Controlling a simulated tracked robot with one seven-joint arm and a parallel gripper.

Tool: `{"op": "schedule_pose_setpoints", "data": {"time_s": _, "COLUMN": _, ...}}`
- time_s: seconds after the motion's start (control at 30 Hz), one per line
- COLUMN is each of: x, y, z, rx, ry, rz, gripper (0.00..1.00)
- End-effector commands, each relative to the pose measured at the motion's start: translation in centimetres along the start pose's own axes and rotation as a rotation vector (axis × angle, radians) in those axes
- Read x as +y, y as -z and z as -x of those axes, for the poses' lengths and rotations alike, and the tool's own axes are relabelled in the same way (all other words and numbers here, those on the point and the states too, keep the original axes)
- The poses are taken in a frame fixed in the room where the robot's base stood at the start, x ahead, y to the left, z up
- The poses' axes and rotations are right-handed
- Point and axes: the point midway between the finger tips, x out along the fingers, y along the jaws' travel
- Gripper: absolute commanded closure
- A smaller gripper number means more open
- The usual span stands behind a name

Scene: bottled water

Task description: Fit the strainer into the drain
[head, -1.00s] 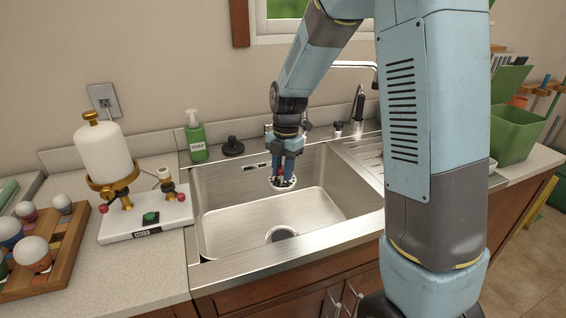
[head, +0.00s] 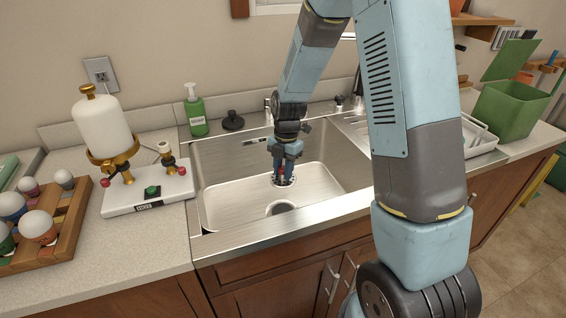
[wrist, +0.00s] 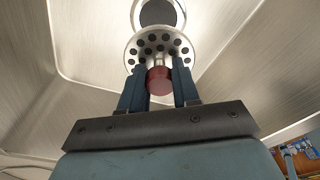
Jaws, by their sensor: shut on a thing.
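The strainer (wrist: 158,44) is a round metal disc with a ring of holes and a red knob (wrist: 159,80). My gripper (wrist: 159,88) is shut on the knob, and the strainer hangs below the fingers. In the head view my gripper (head: 284,172) is low inside the sink basin (head: 235,212), with the strainer (head: 284,182) at its tips. The drain (head: 281,208) is a round opening in the basin floor, just nearer the camera than the strainer. In the wrist view the dark drain (wrist: 159,13) shows beyond the strainer's far rim, partly covered by it.
A green soap bottle (head: 195,112) and a black stopper (head: 232,121) stand behind the sink. A white dispenser on a stand (head: 104,128) and a wooden rack (head: 60,222) sit on the left counter. A green bin (head: 508,105) stands at right. The basin is otherwise empty.

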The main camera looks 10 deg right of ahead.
Motion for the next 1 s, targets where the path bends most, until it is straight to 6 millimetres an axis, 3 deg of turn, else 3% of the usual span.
{"op": "schedule_pose_setpoints", "data": {"time_s": 1.0, "x": -0.1, "y": -1.1, "z": -9.8, "rx": 0.002, "ry": 0.002, "rz": 0.0, "gripper": 1.0}}
